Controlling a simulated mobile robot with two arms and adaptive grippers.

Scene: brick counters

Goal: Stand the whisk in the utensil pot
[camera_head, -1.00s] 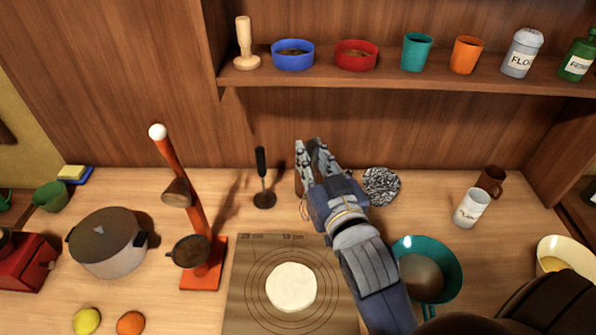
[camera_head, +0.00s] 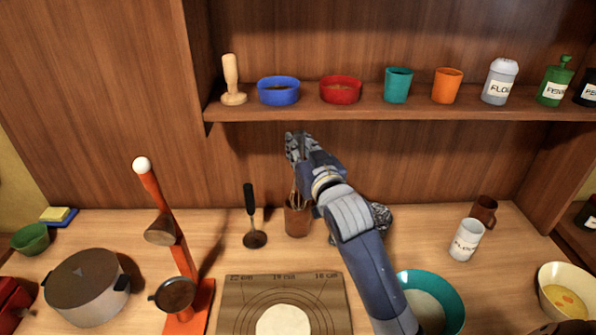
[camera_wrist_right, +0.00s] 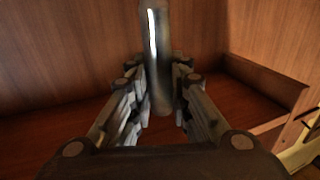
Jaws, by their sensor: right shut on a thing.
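The utensil pot (camera_head: 298,220) is a small brown cup on the counter near the back wall. My right gripper (camera_head: 297,146) is above the pot, in front of the back wall. It is shut on the whisk, whose grey metal handle (camera_wrist_right: 158,60) stands between the fingers in the wrist view. The whisk's wires (camera_head: 294,197) show just at the pot's mouth in the head view. I cannot tell whether their lower ends are inside the pot or in front of it. My left gripper is not in view.
A wire scrubber (camera_head: 381,215) is partly hidden behind my right arm. The shelf (camera_head: 400,113) with cups and bowls hangs above.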

